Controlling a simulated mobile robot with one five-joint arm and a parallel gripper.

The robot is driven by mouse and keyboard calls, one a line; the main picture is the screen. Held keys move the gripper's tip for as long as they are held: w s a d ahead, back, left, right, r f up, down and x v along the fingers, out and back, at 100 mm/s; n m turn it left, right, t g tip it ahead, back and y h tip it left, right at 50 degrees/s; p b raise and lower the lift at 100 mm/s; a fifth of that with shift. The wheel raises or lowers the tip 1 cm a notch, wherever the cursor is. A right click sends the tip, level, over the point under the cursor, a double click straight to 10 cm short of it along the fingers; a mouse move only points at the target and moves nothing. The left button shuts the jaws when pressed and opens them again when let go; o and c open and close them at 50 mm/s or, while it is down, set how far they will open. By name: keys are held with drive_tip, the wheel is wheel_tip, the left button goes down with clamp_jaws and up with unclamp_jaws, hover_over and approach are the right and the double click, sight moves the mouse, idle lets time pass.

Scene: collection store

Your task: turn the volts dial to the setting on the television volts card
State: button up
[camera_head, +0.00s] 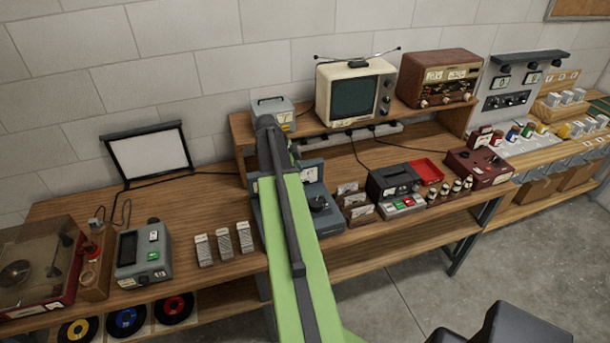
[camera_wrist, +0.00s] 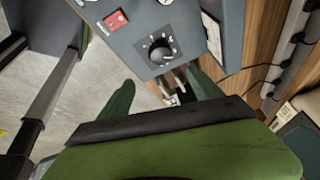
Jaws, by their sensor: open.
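A round black dial (camera_wrist: 160,52) with a pale pointer and small numerals around it sits on a blue-grey panel (camera_wrist: 190,20) in the wrist view. I take it for the volts dial. I cannot read its setting surely. My gripper (camera_wrist: 160,80) is open and empty, its two green fingers apart below the dial in the picture, not visibly touching it. In the head view the blue-grey instrument (camera_head: 258,213) is partly hidden by my green arm, with a black knob (camera_head: 319,203) showing. The cream television (camera_head: 355,90) stands on the shelf. I cannot tell which card is the television volts card.
A red switch (camera_wrist: 115,19) and a framed meter (camera_wrist: 212,38) flank the dial. Small cards in a wooden rack (camera_head: 360,210) stand right of the instrument, near a black device (camera_head: 393,181). Pale grey blocks (camera_head: 224,242) stand at left.

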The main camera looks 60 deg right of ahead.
drive_tip(key=shift+p+v, duration=0.3)
drive_tip(key=shift+v, duration=0.45)
